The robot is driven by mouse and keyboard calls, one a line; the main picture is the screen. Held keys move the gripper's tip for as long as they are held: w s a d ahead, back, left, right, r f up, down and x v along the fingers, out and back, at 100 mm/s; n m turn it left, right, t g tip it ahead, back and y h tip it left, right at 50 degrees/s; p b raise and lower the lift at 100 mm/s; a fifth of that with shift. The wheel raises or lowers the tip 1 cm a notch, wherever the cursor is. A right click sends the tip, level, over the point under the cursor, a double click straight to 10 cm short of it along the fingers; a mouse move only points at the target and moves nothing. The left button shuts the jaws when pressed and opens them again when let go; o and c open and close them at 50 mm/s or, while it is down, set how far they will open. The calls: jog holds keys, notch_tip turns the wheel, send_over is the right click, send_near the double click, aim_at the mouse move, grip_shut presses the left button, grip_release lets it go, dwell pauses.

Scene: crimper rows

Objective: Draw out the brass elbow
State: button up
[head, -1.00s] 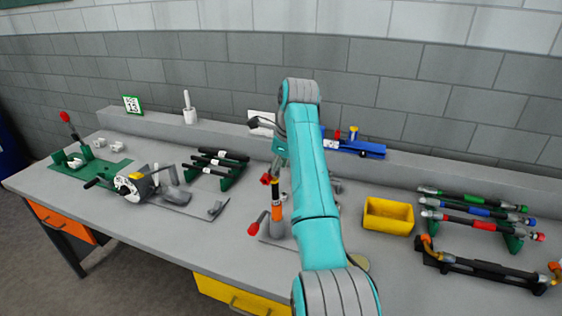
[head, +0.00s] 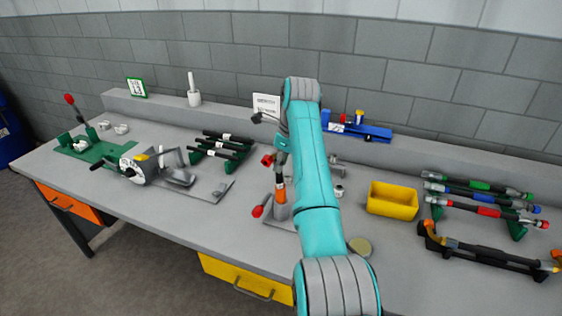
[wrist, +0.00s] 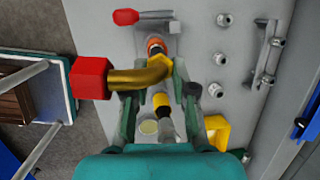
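The brass elbow (wrist: 140,78) runs sideways in the wrist view, with a red block (wrist: 90,78) on its left end and a yellow hex nut (wrist: 160,73) on its right. An orange piece (wrist: 155,47) shows behind the nut. In the head view the red end (head: 268,160) is beside my gripper (head: 281,152), above an upright orange holder (head: 281,190). My gripper (wrist: 156,88) has its green fingers apart, one on each side of the elbow's nut end. The left fingertip is partly hidden by the elbow; I cannot tell whether either finger touches it.
A yellow bin (head: 392,200) is to the right, with racked coloured tubes (head: 480,198) beyond. A grey crimper (head: 140,168) and black rods (head: 222,146) are to the left. The bench front is mostly clear.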

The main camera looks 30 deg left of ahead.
grip_shut()
jog(key=shift+r, duration=0.1)
jog(key=shift+s+r, duration=0.15)
jog(key=shift+r, duration=1.05)
jog(key=shift+s+r, duration=0.15)
jog(key=shift+r, duration=1)
